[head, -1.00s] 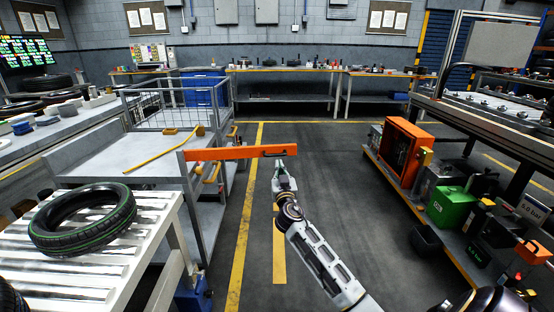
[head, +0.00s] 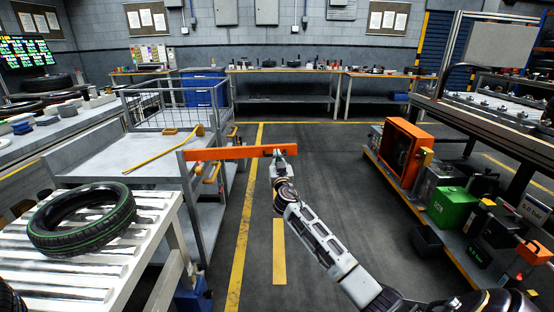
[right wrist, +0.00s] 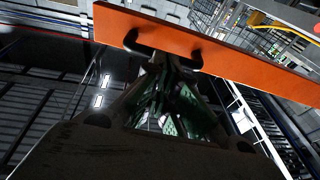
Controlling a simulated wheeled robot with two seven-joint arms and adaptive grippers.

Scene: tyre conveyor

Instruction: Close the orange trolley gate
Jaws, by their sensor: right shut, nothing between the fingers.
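The orange gate (head: 232,153) is a flat bar that sticks out to the right from a post of the grey trolley (head: 140,152). It stands swung out over the aisle. My right gripper (head: 280,152) is at the free end of the gate, at its near face. In the right wrist view the gate (right wrist: 225,55) runs across the top, and the fingertips (right wrist: 163,52) are at its lower edge near a dark handle-like piece. The fingers are shut with nothing between them. Whether they touch the gate I cannot tell. My left gripper is not in view.
A black tyre (head: 82,220) lies on the white roller conveyor (head: 130,265) at the front left. A yellow bar (head: 165,148) lies on the trolley top. An orange cabinet (head: 400,150) and a green box (head: 452,206) stand at the right. The aisle floor is free.

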